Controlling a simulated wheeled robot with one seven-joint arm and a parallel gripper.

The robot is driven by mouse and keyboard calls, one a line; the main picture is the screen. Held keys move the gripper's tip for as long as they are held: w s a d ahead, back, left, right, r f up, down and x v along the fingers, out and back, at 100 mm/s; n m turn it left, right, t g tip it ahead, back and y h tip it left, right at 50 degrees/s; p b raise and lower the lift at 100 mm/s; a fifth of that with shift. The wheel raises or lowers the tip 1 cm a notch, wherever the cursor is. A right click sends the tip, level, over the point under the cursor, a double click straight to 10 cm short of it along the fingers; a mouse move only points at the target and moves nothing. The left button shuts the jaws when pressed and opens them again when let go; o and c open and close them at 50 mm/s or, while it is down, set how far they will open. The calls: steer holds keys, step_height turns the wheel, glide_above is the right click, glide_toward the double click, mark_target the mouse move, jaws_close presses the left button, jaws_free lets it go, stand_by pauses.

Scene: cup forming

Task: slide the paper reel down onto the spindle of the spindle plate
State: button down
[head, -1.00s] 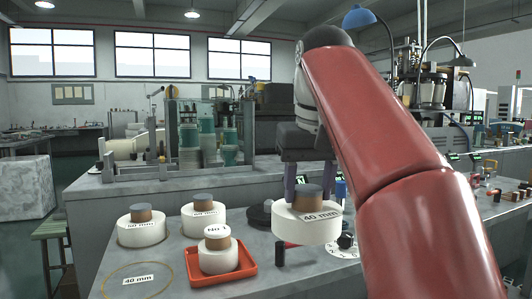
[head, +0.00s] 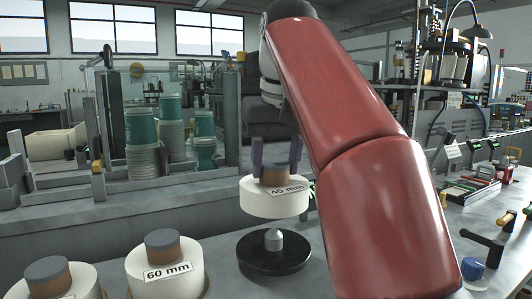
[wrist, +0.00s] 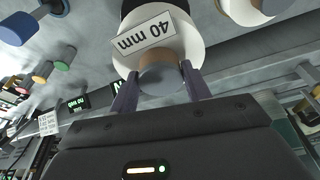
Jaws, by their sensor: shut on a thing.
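The paper reel (head: 262,200) is a white roll with a brown core, a grey top and a "40 mm" label. My gripper (head: 276,163) has its two purple fingers shut on the core from above. The spindle plate (head: 262,262) is a black disc with a short grey pointed spindle (head: 273,239) standing up from it. The reel hangs level above the plate, and the spindle's tip shows just below it with a small gap. In the head view they look lined up; depth is hard to judge. In the wrist view, the reel (wrist: 190,35) hides the spindle.
A "60 mm" reel (head: 165,272) and another reel (head: 72,280) stand at the front left of the grey bench. Stacks of green cups (head: 141,128) stand behind a low wall. Small coloured-handled tools (head: 482,250) lie at the right.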

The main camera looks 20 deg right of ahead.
mark_target(275, 185)
steer(key=shift+w, duration=0.2)
steer(key=shift+s, duration=0.15)
steer(key=shift+f+b, duration=1.75)
steer(key=shift+f, duration=0.5)
steer(key=shift+f+b, duration=1.25)
steer(key=shift+f, duration=0.95)
stand_by(1.0)
steer(key=shift+c, duration=0.6)
jaws_free()
steer(key=shift+r, duration=0.1)
